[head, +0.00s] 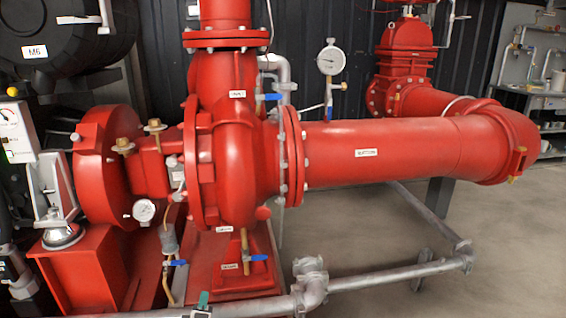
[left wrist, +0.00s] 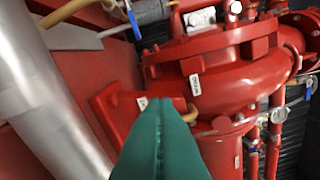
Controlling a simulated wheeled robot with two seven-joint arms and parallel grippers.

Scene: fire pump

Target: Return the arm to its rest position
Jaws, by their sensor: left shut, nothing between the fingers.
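My left gripper shows as small teal fingertips (head: 203,299) at the bottom edge of the head view, in front of the red pump base and by the grey pipe. In the left wrist view its teal fingers (left wrist: 162,115) are together, with nothing between them. They point toward the red pump casing (left wrist: 215,80); whether they touch anything is not clear. The same red pump (head: 240,165) stands in the middle of the head view. My right gripper is in neither view.
A grey pipe (head: 385,276) runs low across the front and also fills the left of the wrist view (left wrist: 55,95). Blue-handled valves (head: 259,258), a gauge (head: 144,211) and a large red pipe (head: 400,148) are nearby. Bare floor (head: 500,250) lies at right.

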